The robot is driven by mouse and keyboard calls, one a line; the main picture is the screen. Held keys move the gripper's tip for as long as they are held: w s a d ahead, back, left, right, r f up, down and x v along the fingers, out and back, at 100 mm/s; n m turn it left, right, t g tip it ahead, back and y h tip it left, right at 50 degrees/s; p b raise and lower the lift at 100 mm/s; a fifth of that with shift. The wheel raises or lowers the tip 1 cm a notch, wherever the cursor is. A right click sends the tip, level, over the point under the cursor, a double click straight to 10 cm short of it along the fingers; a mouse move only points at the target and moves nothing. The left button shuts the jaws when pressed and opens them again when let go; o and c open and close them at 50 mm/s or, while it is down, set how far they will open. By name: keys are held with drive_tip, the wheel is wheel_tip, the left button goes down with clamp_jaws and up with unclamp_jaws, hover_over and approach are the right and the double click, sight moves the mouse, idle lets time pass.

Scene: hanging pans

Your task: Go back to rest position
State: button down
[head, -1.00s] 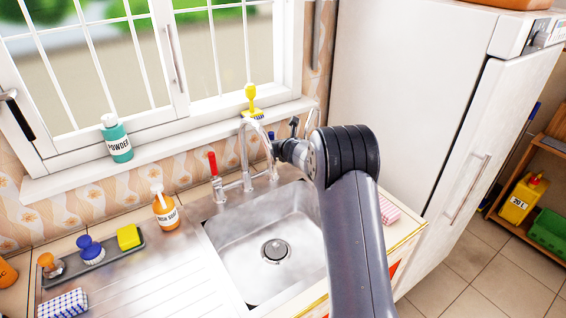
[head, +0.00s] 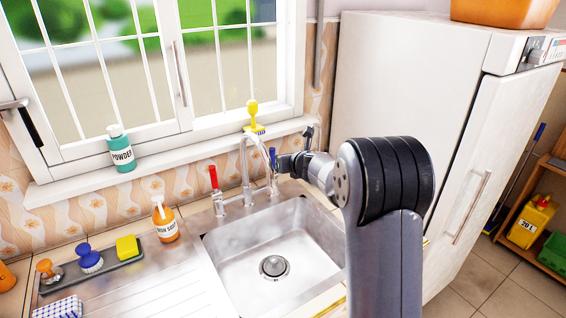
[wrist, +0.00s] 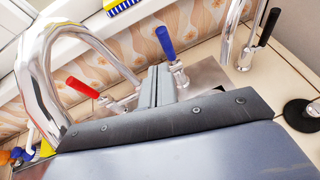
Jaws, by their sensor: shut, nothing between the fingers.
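My gripper (head: 283,163) is beside the faucet over the back right of the sink, close to the faucet's blue handle (head: 272,158). In the wrist view my gripper (wrist: 160,75) shows as two fingers pressed together with nothing between them. They point toward the blue handle, which also shows there (wrist: 164,42). I cannot tell from the picture whether they touch it. The curved chrome spout (wrist: 42,85) is at the left of the wrist view, with the red handle (wrist: 82,88) nearby.
The empty metal sink (head: 262,250) lies below. An orange dish soap bottle (head: 165,222) and a tray with brushes and a sponge (head: 90,262) stand left. A green powder bottle (head: 121,150) is on the windowsill.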

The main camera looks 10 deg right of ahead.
drive_tip(key=shift+s+d+r, duration=0.1)
drive_tip(key=shift+s+r, duration=0.3)
drive_tip(key=shift+s, duration=0.05)
drive_tip(key=shift+w, duration=0.1)
